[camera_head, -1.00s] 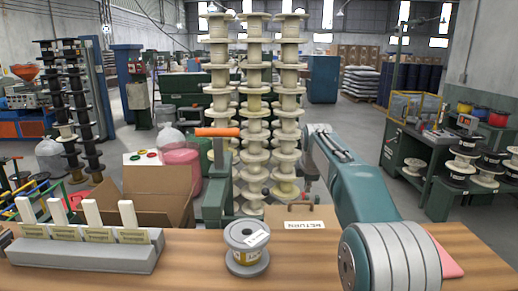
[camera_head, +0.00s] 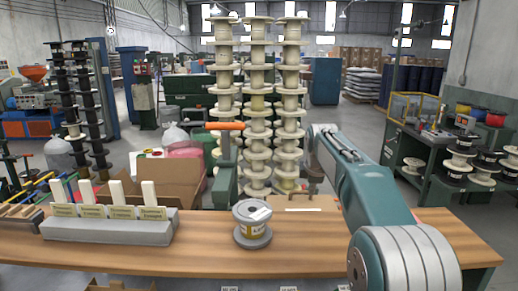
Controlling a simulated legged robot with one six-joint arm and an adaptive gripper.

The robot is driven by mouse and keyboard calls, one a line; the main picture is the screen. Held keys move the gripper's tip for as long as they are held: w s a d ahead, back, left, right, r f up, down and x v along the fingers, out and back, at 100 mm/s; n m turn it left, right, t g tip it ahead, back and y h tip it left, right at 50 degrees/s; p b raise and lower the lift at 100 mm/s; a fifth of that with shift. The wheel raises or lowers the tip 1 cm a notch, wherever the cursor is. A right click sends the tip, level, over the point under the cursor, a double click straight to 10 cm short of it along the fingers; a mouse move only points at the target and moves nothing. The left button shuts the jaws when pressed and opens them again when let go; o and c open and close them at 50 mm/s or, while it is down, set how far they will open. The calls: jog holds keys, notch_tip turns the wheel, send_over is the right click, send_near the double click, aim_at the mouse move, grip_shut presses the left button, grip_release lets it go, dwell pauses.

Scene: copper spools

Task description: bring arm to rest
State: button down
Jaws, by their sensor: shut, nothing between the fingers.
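My arm (camera_head: 375,195) reaches from the lower right up and away over the right part of the wooden bench. Its large grey-ringed joint is nearest the camera. My gripper (camera_head: 313,183) shows only as a small dark shape past the far end of the arm, partly hidden by the arm link. It is shut, and I see nothing held in it. A grey spool with a yellow and white label (camera_head: 252,222) stands upright on the bench, left of the arm and apart from it.
The wooden bench (camera_head: 310,258) spans the front. A grey block with several white upright posts and labels (camera_head: 110,228) sits at its left. Tall stacks of cream spools (camera_head: 257,100) stand behind. An orange-topped green post (camera_head: 226,165) rises beyond the bench. Bench right of the spool is clear.

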jog(key=s+r+m, duration=0.2)
jog(key=s+m, duration=0.2)
jog(key=s, duration=0.6)
jog(key=s+r+m, duration=0.2)
jog(key=s+m, duration=0.2)
jog(key=s, duration=0.7)
jog(key=s+f+m, duration=0.4)
jog(key=s+f, duration=0.1)
jog(key=s, duration=0.5)
jog(key=s+f+m, duration=0.4)
jog(key=s+m, duration=0.1)
jog(key=s, duration=0.6)
jog(key=shift+f+t, duration=0.3)
jog(key=shift+f, duration=0.1)
